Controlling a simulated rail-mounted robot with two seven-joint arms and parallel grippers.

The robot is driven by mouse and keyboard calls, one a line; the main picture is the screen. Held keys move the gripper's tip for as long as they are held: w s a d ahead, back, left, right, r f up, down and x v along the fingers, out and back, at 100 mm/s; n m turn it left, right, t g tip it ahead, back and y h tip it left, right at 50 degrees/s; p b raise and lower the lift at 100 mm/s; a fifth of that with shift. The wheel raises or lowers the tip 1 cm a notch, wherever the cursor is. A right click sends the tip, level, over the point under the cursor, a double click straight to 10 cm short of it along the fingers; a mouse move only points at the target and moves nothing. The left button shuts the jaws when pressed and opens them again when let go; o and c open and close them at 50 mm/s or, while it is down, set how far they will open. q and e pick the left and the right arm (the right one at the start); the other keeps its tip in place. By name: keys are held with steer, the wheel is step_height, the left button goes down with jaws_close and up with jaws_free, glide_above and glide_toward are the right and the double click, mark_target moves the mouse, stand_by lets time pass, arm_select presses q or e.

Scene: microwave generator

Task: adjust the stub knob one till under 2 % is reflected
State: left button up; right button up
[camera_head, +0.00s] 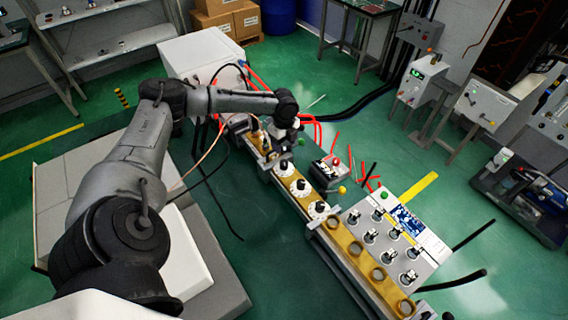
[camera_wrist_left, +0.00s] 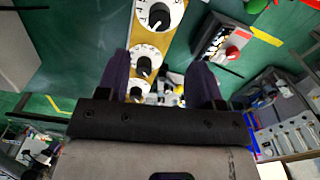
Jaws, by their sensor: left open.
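Three stub knobs with black pointers on white dials sit in a row on the brass waveguide: the farthest (camera_head: 283,169), the middle (camera_head: 300,188) and the nearest (camera_head: 318,209). Which is number one cannot be read. My left gripper (camera_head: 281,151) is open at the far end of this row, close to the farthest knob. In the left wrist view, my left gripper's dark fingers (camera_wrist_left: 163,78) stand apart, with a dial (camera_wrist_left: 146,61) showing between them and another dial (camera_wrist_left: 158,15) beyond. No finger is clearly touching a knob. My right gripper is out of view.
A meter box (camera_head: 329,173) with a red knob stands beside the waveguide. Red and black cables run around the far end.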

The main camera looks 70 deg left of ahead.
mark_target(284, 162)
arm_select(q)
step_height(284, 162, down, 12)
steer(key=shift+r, duration=0.1)
stand_by(0.4)
steer(key=c, duration=0.9)
steer(key=shift+r+n+p, duration=0.2)
steer(key=shift+n+p, duration=1)
steer(key=shift+n, duration=0.1)
steer(key=shift+f+n, duration=0.1)
steer(key=shift+n, duration=0.5)
steer(key=o, duration=0.9)
